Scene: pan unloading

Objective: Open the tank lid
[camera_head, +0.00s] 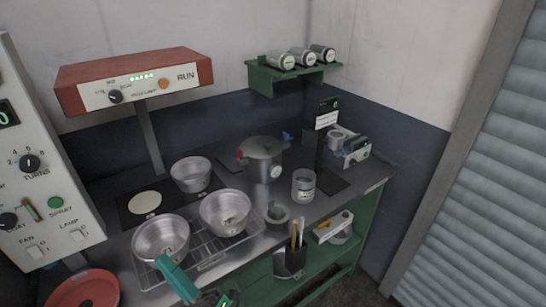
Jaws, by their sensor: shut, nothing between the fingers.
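The tank appears to be the metal pressure vessel (262,170) at the back middle of the bench. Its flat grey lid (263,147) sits on top and looks closed. A red part shows at the lid's left edge and a blue part at its right. A round gauge is on the vessel's front. Any latch is too small to make out. I cannot make out my gripper; a dark piece with a small green light at the bottom edge is cut off and unclear.
Two pans (161,241) stand on a wire rack in front. Another pot (191,174) is behind them near a hotplate. A clear jar (303,186) and a dark post stand right of the tank. A red-topped control box (135,80) overhangs the left. A shelf holds cans (301,57).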

